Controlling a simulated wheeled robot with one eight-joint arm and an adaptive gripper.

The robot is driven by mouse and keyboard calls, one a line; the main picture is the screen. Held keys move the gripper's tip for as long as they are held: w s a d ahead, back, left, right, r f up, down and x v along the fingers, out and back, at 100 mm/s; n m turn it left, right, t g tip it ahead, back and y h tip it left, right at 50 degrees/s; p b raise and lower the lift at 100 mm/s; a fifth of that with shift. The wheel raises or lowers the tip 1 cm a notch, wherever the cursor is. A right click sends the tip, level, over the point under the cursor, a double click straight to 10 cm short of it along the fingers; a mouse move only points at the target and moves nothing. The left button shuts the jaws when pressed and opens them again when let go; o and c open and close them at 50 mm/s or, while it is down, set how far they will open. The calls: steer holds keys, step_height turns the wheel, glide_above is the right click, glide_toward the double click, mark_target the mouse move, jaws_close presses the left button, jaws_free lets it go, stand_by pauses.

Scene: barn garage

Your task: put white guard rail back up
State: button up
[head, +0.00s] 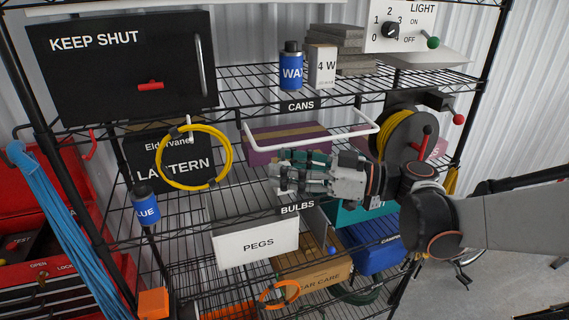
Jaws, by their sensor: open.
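The white guard rail (315,139) is a thin U-shaped bar. It sticks out from the front of the middle shelf, below the CANS label, with its long bar running across in front of a purple box. My gripper (277,178) is open, with its fingers pointing left. It is just below the rail in the picture, above the BULBS label. I see no contact between them, but the depth gap is hard to judge. A green thing (308,158) shows behind my fingers, partly hidden.
The purple box (275,140) stands behind the rail. A yellow hose reel (398,135) is right of it, and a yellow cable loop (194,157) hangs left. The white PEGS bin (255,243) is below.

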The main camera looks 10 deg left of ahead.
steer(key=shift+a, duration=0.35)
jaws_close()
